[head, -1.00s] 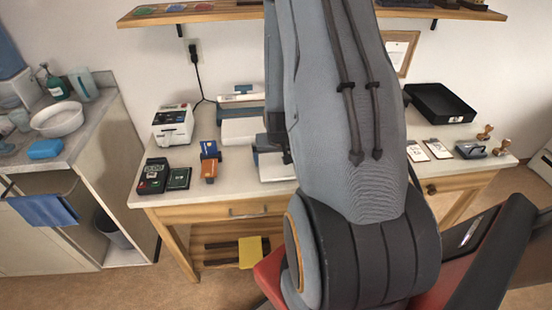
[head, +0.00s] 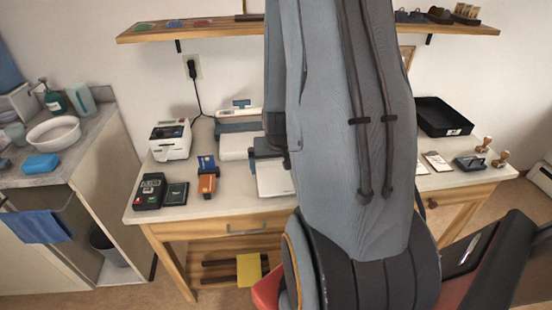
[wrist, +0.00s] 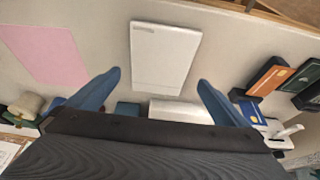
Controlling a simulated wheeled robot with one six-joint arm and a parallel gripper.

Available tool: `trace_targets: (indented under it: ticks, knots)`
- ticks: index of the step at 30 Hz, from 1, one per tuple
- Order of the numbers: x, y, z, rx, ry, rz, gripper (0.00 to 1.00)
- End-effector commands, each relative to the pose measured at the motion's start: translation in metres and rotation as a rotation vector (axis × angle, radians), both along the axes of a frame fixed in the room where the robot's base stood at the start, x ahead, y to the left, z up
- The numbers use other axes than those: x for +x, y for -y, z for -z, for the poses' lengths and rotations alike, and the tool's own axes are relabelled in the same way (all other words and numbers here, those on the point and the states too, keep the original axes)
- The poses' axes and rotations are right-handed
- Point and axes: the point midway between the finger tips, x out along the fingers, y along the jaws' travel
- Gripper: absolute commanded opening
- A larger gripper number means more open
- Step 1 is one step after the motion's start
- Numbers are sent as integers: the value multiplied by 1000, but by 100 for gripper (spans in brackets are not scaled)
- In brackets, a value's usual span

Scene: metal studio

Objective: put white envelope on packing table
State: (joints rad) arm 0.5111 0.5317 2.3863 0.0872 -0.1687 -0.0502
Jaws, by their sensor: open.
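A flat white rectangle (wrist: 164,58) with a small mark in one corner lies on the pale tabletop (wrist: 105,35) in the wrist view. It looks like the white envelope, but I cannot tell for certain. My gripper (wrist: 159,76) is open, with its two blue fingers apart and nothing held between them. The fingertips appear on either side of the near end of the white rectangle, and I cannot tell the height above it. In the head view, a white flat surface (head: 275,179) shows near the table's front edge (head: 215,222), partly hidden by my arm.
A pink sheet (wrist: 44,54) lies beside the white rectangle. A label printer (head: 170,140), dark boxes (head: 150,191), an orange item (head: 207,181) and a white device (head: 236,145) stand left on the table. A black tray (head: 442,117) and stamps (head: 500,159) are at right. A shelf (head: 215,31) hangs above.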

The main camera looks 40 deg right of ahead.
Motion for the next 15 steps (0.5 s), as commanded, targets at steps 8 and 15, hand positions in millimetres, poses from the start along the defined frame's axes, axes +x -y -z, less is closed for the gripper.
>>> trace_targets:
  ticks: [8, 15]
  knots:
    - [-11, -7, -34, -2, 4, 1, 100]
    - [-19, -12, -56, -1, 2, 0, 100]
